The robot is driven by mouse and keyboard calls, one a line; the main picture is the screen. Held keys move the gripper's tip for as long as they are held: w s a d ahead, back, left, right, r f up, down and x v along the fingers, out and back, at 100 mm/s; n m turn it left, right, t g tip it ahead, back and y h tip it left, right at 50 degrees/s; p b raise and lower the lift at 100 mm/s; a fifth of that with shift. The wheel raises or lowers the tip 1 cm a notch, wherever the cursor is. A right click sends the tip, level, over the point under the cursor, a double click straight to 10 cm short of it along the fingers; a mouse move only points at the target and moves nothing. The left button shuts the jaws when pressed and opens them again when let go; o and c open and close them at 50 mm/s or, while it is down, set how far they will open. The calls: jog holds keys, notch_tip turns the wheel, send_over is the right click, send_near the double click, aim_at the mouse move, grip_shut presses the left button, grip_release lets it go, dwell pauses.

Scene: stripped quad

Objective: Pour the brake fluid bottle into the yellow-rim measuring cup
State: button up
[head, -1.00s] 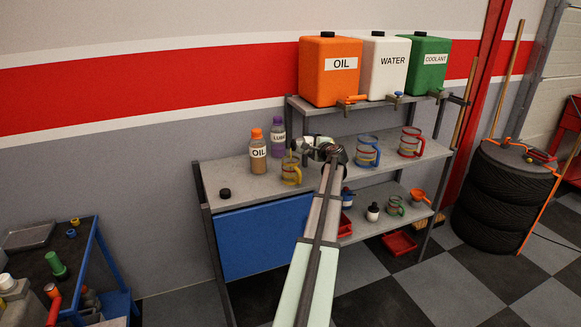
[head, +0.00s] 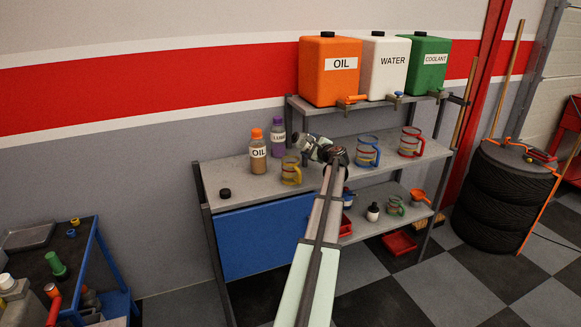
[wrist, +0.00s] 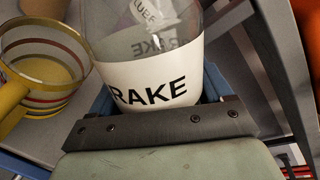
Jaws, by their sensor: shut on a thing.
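The clear brake fluid bottle (wrist: 165,82), with a white label reading "RAKE" in the wrist view, is held in my gripper (wrist: 158,118). In the head view my gripper (head: 325,154) is above the bench top, and the bottle (head: 308,145) is tilted with its mouth end toward the upper left. The yellow-rim measuring cup (head: 291,172) stands upright on the bench, below and left of the bottle. It also shows left of the bottle in the wrist view (wrist: 48,62), with coloured bands and a yellow handle. No stream is visible between bottle and cup.
An orange-capped OIL bottle (head: 258,153) and a purple bottle (head: 277,138) stand behind and left of the cup. A black cap (head: 225,193) lies at the left. A blue-rim cup (head: 367,152) and a red-rim cup (head: 411,142) stand to the right.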

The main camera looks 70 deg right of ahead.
jog(key=shift+w+a+r+m, duration=0.1)
jog(key=shift+r+m, duration=0.2)
jog(key=shift+r, duration=0.05)
jog(key=shift+w+a+r+m+t+b, duration=0.1)
jog(key=shift+w+a+m+t+b, duration=0.15)
jog(key=shift+m, duration=0.35)
jog(key=shift+w+a+r+m+t+b, duration=0.1)
jog(key=shift+w+m+t+b, duration=0.1)
jog(key=shift+m, duration=0.4)
jog(key=shift+s+d+r+m+t, duration=0.1)
jog(key=shift+r+m+t, duration=0.2)
jog(key=shift+m, duration=0.5)
jog(key=m, duration=0.1)
jog(key=f+m+b, duration=0.1)
jog(key=shift+s+d+f+m+t, duration=0.15)
jog(key=shift+m+t, duration=0.1)
jog(key=shift+m, duration=0.15)
jog(key=shift+f+m+t+b, duration=0.15)
jog(key=shift+m+t+b, duration=0.25)
jog(key=shift+m, duration=0.9)
jog(key=shift+r, duration=2.5)
